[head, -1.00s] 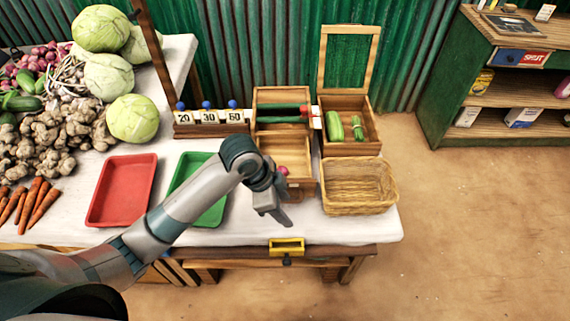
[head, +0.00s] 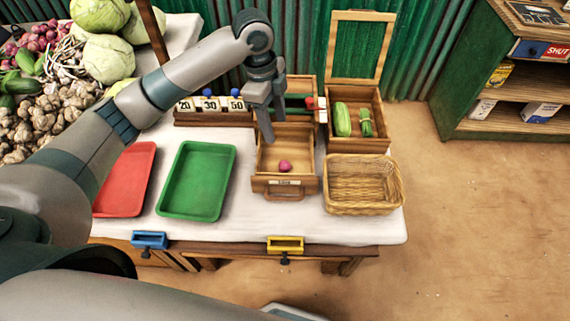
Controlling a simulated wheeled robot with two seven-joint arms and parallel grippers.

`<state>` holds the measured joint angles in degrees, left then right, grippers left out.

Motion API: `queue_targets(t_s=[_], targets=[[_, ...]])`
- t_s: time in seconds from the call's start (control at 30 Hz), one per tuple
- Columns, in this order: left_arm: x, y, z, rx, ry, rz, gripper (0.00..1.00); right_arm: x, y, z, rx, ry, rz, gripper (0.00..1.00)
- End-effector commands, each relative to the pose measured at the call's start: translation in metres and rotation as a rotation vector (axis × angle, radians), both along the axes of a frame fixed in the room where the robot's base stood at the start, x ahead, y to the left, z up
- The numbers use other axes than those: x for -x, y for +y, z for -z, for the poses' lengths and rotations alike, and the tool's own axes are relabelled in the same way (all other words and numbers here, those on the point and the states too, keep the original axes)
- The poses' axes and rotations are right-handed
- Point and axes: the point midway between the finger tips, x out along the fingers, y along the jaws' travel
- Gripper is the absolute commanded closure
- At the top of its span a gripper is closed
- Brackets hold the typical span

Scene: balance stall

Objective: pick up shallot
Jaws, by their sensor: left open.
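A small pink-red shallot (head: 285,165) lies inside a wooden drawer (head: 261,180) with a label and handle at its front. The drawer is pulled out, and the shallot is near its front wall. My left gripper (head: 274,130) is open and points down over the back part of the drawer, behind the shallot and apart from it. Nothing shows between its fingers. My right gripper is not in view.
A wooden box (head: 377,145) with its lid raised holds green vegetables, right of the drawer. An empty wicker basket (head: 364,212) stands before it. A green tray (head: 163,205) and a red tray (head: 100,208) lie left. Price blocks (head: 210,105) stand behind.

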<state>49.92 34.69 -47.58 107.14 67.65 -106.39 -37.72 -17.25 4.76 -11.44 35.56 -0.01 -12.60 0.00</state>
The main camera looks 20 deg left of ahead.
Motion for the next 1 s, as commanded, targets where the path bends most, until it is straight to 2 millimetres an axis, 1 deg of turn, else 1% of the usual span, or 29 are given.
queue_targets(t_s=[0.17,0.27,0.37,0.47,0.8,0.9,1.0], targets=[[0.0,-0.001,0.001,0.001,-0.001,-0.001,0.5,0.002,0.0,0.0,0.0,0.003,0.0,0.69],[0.0,-0.001,0.006,0.001,0.0,-0.001,0.5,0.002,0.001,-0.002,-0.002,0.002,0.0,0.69],[0.001,-0.003,0.016,0.001,0.002,-0.002,0.5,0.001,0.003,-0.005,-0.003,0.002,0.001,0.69],[0.001,-0.006,0.03,0.002,0.002,-0.002,0.5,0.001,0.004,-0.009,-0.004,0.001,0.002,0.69],[0.001,-0.014,0.09,0.001,0.001,-0.002,0.5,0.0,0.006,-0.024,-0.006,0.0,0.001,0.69],[0.001,-0.017,0.105,0.002,0.001,-0.002,0.5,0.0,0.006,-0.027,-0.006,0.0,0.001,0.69],[0.001,-0.018,0.115,0.001,0.0,-0.002,0.5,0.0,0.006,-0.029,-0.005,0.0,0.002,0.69]])
